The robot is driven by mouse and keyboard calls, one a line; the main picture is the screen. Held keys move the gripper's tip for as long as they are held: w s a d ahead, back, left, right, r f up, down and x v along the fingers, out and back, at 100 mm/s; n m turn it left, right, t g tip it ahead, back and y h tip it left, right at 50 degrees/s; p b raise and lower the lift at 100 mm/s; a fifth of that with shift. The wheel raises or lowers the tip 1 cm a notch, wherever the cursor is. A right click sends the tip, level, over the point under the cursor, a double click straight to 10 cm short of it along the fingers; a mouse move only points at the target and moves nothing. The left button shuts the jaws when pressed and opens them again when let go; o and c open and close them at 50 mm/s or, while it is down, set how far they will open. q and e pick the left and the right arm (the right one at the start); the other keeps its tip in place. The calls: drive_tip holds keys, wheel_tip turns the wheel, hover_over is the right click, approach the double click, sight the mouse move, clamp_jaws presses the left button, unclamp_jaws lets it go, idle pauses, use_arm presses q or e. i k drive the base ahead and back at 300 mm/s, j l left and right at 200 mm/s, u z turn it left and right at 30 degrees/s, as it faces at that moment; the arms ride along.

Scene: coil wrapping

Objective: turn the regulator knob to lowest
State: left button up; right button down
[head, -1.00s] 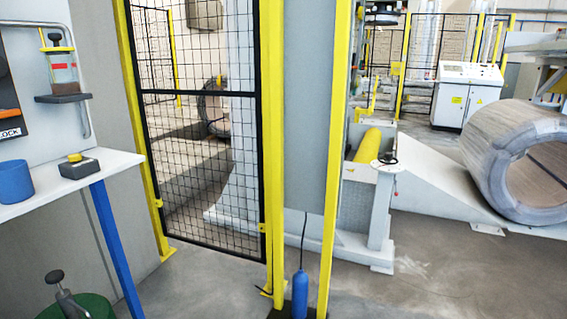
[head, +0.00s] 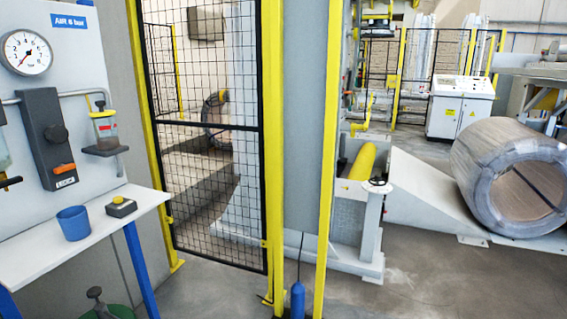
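A grey wall panel at the left carries a blue "AIR 6 bar" sign (head: 66,23) and a round white pressure gauge (head: 25,52) with a red needle. Below the gauge is a dark block (head: 48,142) with a round dark boss, an orange lever and a "LOCK" label. A pipe runs right from it to a clear bowl unit (head: 105,130) with a small dark cap on top. Part of another unit (head: 4,155) is cut off at the left edge. I cannot tell which part is the regulator knob. Neither of my grippers is in view.
A wrapped coil (head: 510,178) lies further right.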

sight(55, 133)
drive_tip(key=j+u, duration=0.1)
drive_tip(key=u, duration=1.15)
